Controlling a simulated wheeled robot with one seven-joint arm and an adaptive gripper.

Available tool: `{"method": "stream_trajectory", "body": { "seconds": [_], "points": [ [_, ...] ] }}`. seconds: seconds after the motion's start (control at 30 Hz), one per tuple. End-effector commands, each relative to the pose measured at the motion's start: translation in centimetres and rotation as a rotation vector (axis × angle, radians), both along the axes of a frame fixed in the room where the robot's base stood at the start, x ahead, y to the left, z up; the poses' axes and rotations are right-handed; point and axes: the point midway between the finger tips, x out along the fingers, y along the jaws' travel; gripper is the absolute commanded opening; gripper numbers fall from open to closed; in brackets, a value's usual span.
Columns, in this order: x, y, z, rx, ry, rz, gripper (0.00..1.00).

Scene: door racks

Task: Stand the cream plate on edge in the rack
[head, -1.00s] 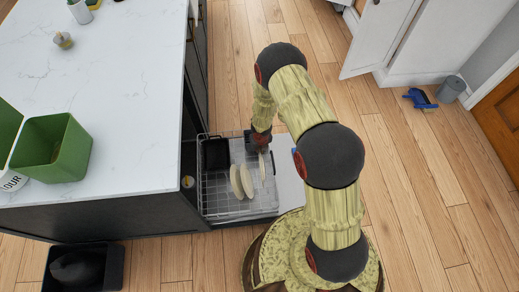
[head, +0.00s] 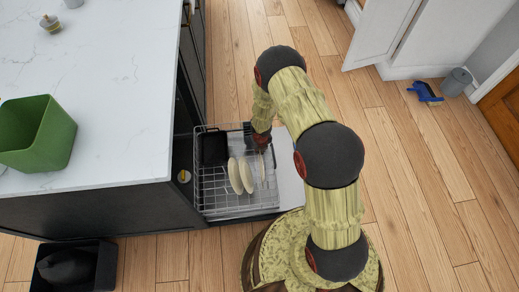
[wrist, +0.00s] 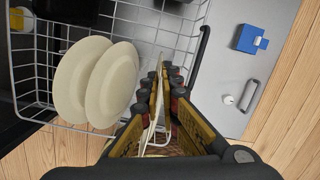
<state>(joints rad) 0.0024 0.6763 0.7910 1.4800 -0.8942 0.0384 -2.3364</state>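A cream plate (wrist: 158,118) is seen edge-on between the fingers of my gripper (wrist: 160,84) in the wrist view. My gripper looks shut on it. In the head view this plate (head: 262,167) hangs on edge at the right side of the wire rack (head: 208,190); whether it touches the wires I cannot tell. Two other cream plates stand leaning side by side in the rack to its left, the nearer one (head: 246,175) and the farther one (head: 234,177). They also show in the wrist view, left of my fingers (wrist: 112,85).
A black container (head: 213,148) sits in the rack's left rear corner. The white counter (head: 100,120) rises left of the rack and holds a green box (head: 38,134). A black bin (head: 72,267) stands on the floor. The wooden floor (head: 420,210) at right is mostly clear.

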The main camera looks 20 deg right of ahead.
Motion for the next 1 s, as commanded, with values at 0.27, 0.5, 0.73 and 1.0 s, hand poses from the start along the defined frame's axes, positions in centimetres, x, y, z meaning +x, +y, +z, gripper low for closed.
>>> {"method": "stream_trajectory", "body": {
  "seconds": [0.27,0.5,0.73,1.0],
  "points": [
    [-0.1,0.0,-2.7,0.0,0.002,0.0,0.0],
    [0.0,0.0,-4.0,0.0,0.001,0.0,0.0],
    [0.0,0.0,-4.5,0.0,-0.001,0.0,0.0],
    [0.0,0.0,-4.5,0.0,0.0,0.0,0.06]
  ]
}}
